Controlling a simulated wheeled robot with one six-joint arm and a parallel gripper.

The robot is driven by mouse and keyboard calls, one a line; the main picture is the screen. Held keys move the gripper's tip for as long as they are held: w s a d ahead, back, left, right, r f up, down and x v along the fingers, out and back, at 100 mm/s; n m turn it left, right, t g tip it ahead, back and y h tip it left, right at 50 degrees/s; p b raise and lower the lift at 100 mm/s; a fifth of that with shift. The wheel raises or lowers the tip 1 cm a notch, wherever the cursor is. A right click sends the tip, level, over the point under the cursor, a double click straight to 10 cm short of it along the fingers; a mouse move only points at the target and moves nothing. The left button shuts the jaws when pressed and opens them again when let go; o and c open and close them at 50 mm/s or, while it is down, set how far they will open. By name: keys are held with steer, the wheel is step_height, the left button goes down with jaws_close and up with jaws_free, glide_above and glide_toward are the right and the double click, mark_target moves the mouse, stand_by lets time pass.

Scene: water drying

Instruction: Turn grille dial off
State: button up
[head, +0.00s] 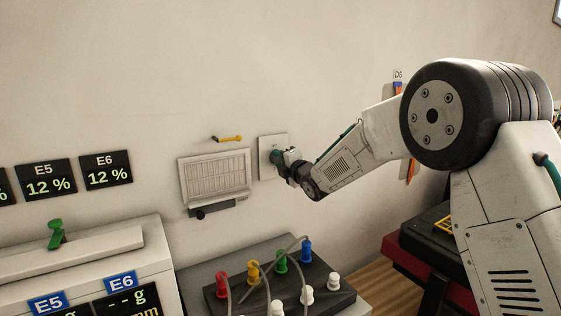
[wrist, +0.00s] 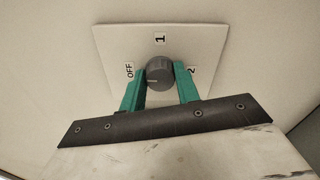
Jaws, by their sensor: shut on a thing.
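The dial (wrist: 159,72) is a dark grey round knob on a white square wall plate (wrist: 112,45) marked OFF, 1 and 2. In the wrist view, OFF is at the left, 1 at the top and 2 at the right. A light line on the knob is near its left side, toward OFF; its exact setting is hard to tell. My gripper (wrist: 158,80) has its green fingers on both sides of the knob, shut on it. In the head view, my gripper (head: 278,156) is at the plate (head: 266,143) and hides the knob.
A wall grille (head: 215,178) is left of the plate, with a yellow-handled lever (head: 230,139) above it. Below stands a dark block (head: 335,300) with several coloured and white plugs and grey cables. A white machine (head: 90,260) with displays is at the lower left.

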steer(key=shift+n, duration=0.3)
steer(key=o, duration=1)
steer(key=shift+c, duration=0.2)
steer(key=v, duration=0.7)
steer(key=shift+s+d, duration=0.25)
steer(key=shift+s, duration=0.05)
